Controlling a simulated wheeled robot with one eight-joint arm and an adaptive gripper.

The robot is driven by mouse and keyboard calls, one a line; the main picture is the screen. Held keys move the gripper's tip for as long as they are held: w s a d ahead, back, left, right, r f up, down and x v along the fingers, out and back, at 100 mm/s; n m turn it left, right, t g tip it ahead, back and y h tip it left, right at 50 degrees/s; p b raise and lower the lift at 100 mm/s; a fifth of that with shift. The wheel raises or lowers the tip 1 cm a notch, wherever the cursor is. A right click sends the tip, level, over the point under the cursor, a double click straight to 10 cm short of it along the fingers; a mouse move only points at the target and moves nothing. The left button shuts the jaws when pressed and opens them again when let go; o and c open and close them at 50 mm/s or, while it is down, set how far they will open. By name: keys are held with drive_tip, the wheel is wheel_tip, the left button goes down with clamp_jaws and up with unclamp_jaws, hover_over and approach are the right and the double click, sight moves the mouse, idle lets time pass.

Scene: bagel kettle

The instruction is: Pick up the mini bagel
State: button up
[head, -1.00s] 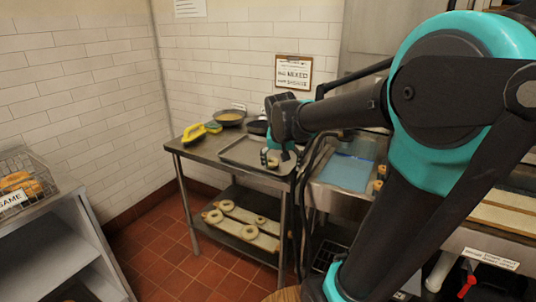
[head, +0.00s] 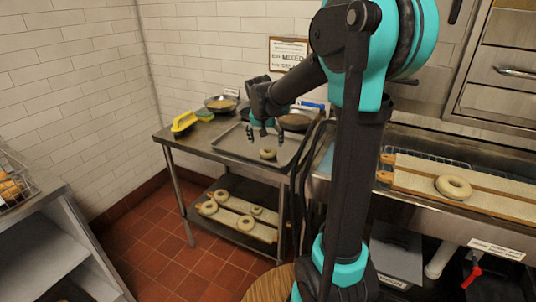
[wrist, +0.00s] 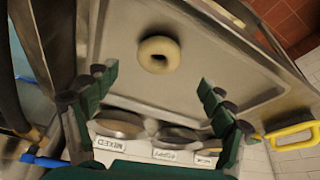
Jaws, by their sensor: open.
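A small pale bagel (head: 268,154) lies flat on the metal tray (head: 226,144) on the steel table. It also shows in the wrist view (wrist: 159,55), with its hole facing up, near the top middle. My gripper (head: 266,133) is open and empty above the tray, its fingers spread and apart from the bagel. In the wrist view the two green fingers (wrist: 157,80) point toward the tray, and the bagel shows beyond their tips, roughly centred between them.
Several bagels lie on boards on the lower shelf (head: 240,206). A larger bagel (head: 453,187) lies on a board at right. A wire basket (head: 14,186) is at far left.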

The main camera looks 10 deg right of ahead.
sight(268, 149)
drive_tip(key=shift+x, duration=3.1)
drive_tip(key=shift+d, duration=0.15)
drive_tip(key=c, duration=1.2)
drive_tip(key=shift+r, duration=0.1)
wheel_tip(268, 149, up, 20)
